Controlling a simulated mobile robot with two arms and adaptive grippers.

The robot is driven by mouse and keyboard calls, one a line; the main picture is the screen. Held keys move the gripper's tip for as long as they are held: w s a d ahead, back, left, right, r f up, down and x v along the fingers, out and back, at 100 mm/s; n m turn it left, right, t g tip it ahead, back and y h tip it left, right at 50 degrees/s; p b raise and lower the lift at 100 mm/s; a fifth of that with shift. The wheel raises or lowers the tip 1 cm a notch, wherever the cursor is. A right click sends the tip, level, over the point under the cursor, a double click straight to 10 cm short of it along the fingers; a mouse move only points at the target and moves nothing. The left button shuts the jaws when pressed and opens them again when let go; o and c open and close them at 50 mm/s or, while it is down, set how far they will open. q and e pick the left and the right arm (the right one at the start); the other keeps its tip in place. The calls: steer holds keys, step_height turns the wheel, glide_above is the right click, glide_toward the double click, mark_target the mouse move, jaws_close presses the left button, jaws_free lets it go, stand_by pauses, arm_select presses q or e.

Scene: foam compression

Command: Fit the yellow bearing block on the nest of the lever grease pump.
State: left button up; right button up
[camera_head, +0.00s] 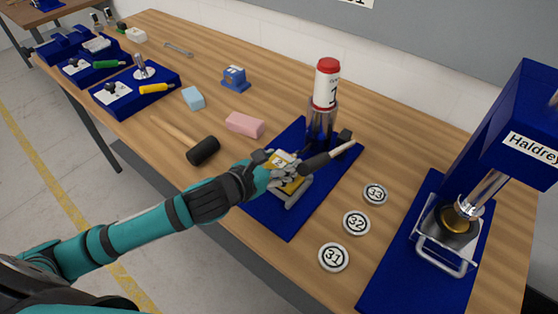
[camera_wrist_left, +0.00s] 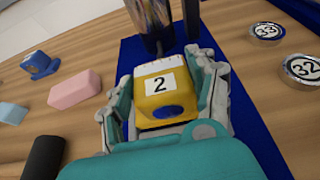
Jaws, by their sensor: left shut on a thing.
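My left gripper (camera_head: 284,172) is shut on the yellow bearing block (camera_head: 290,187), over the blue base plate of the lever grease pump. In the left wrist view the yellow block (camera_wrist_left: 163,101) sits between both fingers and shows a white label with "2". The grease pump (camera_head: 321,122) has a metal cylinder with a white, red-capped cartridge on top. Its dark lever with a pale end (camera_head: 328,157) passes close to my gripper. The grey nest (camera_head: 297,198) shows partly below the block; I cannot tell whether the block touches it. My right gripper is not in view.
Round discs 31 (camera_head: 333,257), 32 (camera_head: 356,223) and 33 (camera_head: 375,194) lie right of the pump. A blue press (camera_head: 470,200) stands at the far right. A mallet (camera_head: 203,151), a pink block (camera_head: 245,125) and a light blue block (camera_head: 193,98) lie to the left.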

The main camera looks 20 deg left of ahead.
arm_select(q)
steer(key=shift+f, duration=0.25)
steer(key=o, duration=1.7)
steer(key=shift+o, duration=0.4)
steer(key=shift+s+f, duration=0.1)
steer(key=shift+f, duration=0.1)
steer(key=v, duration=0.7)
steer(key=shift+s+a+r, duration=0.1)
steer(key=shift+s+r, duration=0.1)
